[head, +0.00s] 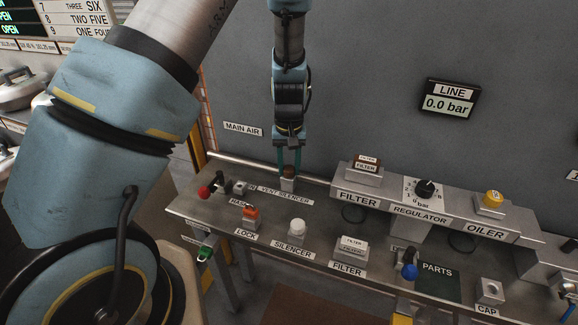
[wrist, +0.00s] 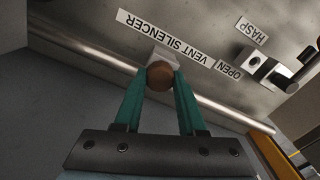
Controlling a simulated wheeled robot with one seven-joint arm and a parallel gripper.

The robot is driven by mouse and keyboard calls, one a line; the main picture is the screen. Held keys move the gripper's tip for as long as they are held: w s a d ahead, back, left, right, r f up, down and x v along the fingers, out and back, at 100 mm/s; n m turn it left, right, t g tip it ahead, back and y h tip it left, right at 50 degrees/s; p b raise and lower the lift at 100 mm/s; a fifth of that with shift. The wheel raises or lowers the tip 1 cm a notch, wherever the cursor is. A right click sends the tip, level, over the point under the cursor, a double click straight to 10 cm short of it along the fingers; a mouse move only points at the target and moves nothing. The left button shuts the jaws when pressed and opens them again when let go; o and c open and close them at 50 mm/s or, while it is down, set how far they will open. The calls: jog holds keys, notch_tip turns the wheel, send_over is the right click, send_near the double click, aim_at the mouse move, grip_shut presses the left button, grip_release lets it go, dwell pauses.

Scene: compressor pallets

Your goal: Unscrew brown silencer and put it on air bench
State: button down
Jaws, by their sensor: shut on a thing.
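The brown silencer (wrist: 160,76) is a small round brown piece on top of a metal block (wrist: 164,57) beside the label "VENT SILENCER". My gripper (wrist: 160,84) has its two green fingers shut on the silencer, one on each side. In the head view my gripper (head: 289,169) points straight down at the back of the bench, with the silencer (head: 289,171) between its fingertips. The silencer sits at the block's top; I cannot tell whether its thread is still engaged. The air bench (head: 324,231) is the long grey metal surface below.
A white silencer (head: 297,228), an orange lock (head: 250,211) and a white filter (head: 351,245) stand along the front. A red-knobbed valve (head: 205,191) is at the left. The raised filter, regulator (head: 424,189) and oiler (head: 490,203) row is at the right. A rail (wrist: 100,65) runs behind the block.

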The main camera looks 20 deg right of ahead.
jog(key=n, duration=0.2)
jog(key=shift+s+a+f+n, duration=0.1)
jog(key=shift+a+f+n, duration=0.05)
jog(key=shift+n, duration=0.15)
jog(key=c, duration=0.7)
grip_release()
jog(key=o, duration=0.3)
jog(key=m, duration=0.3)
jog(key=shift+m, duration=0.4)
